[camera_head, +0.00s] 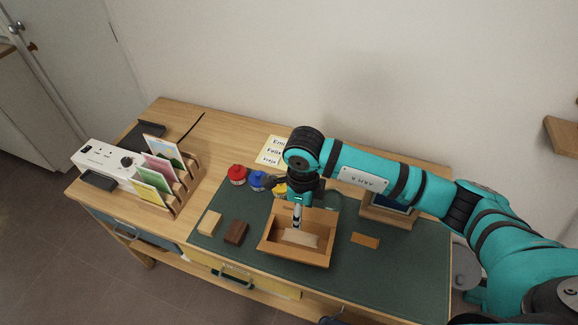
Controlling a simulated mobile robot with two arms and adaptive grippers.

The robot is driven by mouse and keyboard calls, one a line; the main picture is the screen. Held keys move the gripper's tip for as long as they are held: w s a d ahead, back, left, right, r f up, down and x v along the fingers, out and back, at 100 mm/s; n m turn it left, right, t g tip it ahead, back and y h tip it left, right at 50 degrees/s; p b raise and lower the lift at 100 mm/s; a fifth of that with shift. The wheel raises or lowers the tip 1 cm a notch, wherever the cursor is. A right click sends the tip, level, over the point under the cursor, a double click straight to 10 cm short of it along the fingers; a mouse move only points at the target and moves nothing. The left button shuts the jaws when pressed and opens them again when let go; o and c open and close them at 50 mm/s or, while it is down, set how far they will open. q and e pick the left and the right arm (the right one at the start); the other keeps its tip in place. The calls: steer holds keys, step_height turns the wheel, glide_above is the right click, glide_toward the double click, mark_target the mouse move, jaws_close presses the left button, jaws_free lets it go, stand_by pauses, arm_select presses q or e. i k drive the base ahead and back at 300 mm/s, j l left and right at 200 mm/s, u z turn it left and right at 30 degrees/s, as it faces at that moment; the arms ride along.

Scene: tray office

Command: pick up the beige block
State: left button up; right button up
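A small beige block (209,222) lies on the left part of the dark green mat (400,270), left of a dark brown block (235,232). Another pale, beige-looking piece (299,238) lies inside the open wooden tray (325,259). My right gripper (297,222) points down into this tray, at or just above the pale piece, well to the right of the block on the mat. Its fingers are small and seen edge-on, so I cannot tell whether they are open, shut or touching the piece. My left gripper is not in view.
An orange-brown flat block (365,240) lies right of the tray. Red (237,174) and blue (257,180) round items and a yellow one stand behind it. A wooden card rack (185,187) and white power box (105,162) are at left. The mat's right front is clear.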

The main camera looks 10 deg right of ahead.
mark_target(208, 226)
steer(key=k+j, duration=0.85)
